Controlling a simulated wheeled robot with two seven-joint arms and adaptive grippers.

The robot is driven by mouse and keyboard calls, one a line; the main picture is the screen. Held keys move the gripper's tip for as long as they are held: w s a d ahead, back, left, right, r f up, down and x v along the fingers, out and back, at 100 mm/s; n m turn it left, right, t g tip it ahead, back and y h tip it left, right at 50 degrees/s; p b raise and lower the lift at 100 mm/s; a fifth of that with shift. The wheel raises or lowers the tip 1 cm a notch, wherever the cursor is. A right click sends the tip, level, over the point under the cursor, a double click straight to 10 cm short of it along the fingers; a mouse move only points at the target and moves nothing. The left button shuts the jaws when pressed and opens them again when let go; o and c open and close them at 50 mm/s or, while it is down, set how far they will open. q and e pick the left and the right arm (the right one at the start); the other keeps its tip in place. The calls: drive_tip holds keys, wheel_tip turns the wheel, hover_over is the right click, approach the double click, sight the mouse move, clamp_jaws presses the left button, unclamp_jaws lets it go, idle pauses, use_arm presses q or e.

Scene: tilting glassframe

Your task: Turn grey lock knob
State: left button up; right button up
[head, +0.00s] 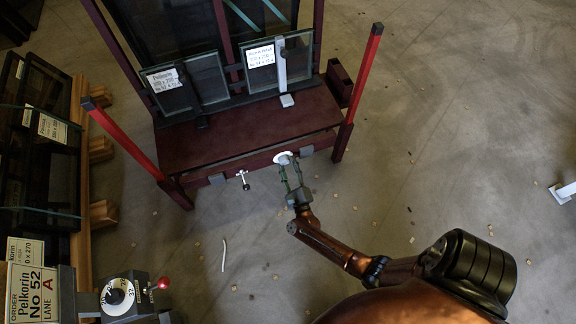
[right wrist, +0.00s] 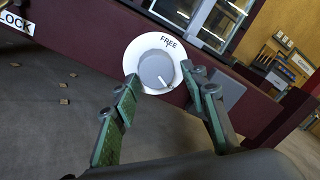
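The grey lock knob (right wrist: 156,70) sits on a white round dial (right wrist: 133,56) marked FREE, on the dark red front beam of the frame. In the right wrist view the knob's white pointer line points to the lower right, away from the FREE mark. In the head view the white dial (head: 283,158) shows just beyond my right gripper (head: 288,170). My right gripper's green fingers (right wrist: 160,105) are spread apart, one on each side of the knob's lower edge. I cannot tell whether they touch it. My left gripper is not in view.
The red frame (head: 240,125) holds labelled glass panes and has red posts on both sides. A small metal lever (head: 243,179) is left of the dial. A LOCK label (right wrist: 16,20) is at the wrist view's upper left. A rack with panes stands left; the right floor is mostly open.

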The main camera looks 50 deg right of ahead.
drive_tip(key=shift+o, duration=0.9)
drive_tip(key=shift+w+a, duration=0.15)
drive_tip(key=v, duration=0.7)
drive_tip(key=shift+s, duration=0.25)
drive_tip(key=shift+a, duration=0.1)
